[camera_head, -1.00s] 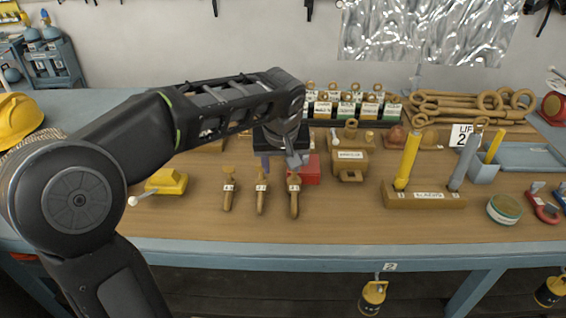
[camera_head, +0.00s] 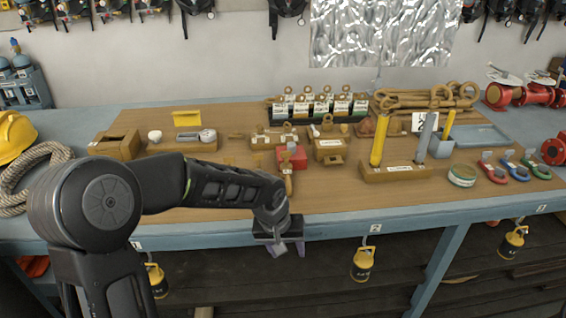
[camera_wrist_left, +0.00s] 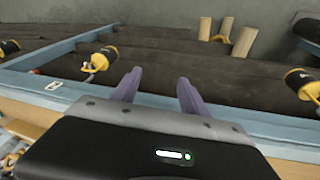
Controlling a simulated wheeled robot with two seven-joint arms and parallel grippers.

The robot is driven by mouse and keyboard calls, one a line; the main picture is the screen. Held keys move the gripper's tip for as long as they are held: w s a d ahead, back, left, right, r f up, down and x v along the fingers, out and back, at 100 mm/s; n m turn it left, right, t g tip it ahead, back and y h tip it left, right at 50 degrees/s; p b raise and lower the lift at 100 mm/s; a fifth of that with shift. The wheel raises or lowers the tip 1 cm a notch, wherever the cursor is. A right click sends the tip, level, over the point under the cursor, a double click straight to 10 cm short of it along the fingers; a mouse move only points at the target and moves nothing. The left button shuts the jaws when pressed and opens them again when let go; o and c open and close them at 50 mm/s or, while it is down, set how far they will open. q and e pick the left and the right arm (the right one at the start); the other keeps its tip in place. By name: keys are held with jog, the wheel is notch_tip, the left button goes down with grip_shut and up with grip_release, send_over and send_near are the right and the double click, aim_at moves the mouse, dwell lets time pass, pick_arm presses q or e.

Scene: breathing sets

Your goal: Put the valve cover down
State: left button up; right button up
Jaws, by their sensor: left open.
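A small red block (camera_head: 291,157) with a grey part on top sits on the wooden table top behind my left arm's wrist; it may be the valve cover, but I cannot tell for sure. My left gripper (camera_head: 286,250) is in front of the table's front edge, pointing down, apart from the red block. In the left wrist view its two purple fingers (camera_wrist_left: 160,78) are spread with nothing between them. My right gripper is in neither view.
The blue front rim (camera_head: 400,221) of the table lies by my left gripper. A wooden holder (camera_head: 397,173) with upright yellow and grey rods stands to the right. Small wooden pieces crowd the table middle.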

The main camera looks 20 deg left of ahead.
pick_arm(q)
jog(key=s+d+f+m+g+h, duration=0.1)
jog(key=s+d+f, duration=0.45)
jog(key=f, duration=0.35)
jog(key=s+d+f+g+h, duration=0.1)
jog(key=s+d+f+h, duration=0.1)
jog(key=s+d+f, duration=0.7)
jog(key=s+f, duration=0.8)
jog(key=s, duration=0.1)
jog(key=shift+s+m+g, duration=0.3)
jog(key=shift+s+m, duration=0.1)
jog(key=shift+f, duration=0.1)
jog(key=shift+c, duration=0.3)
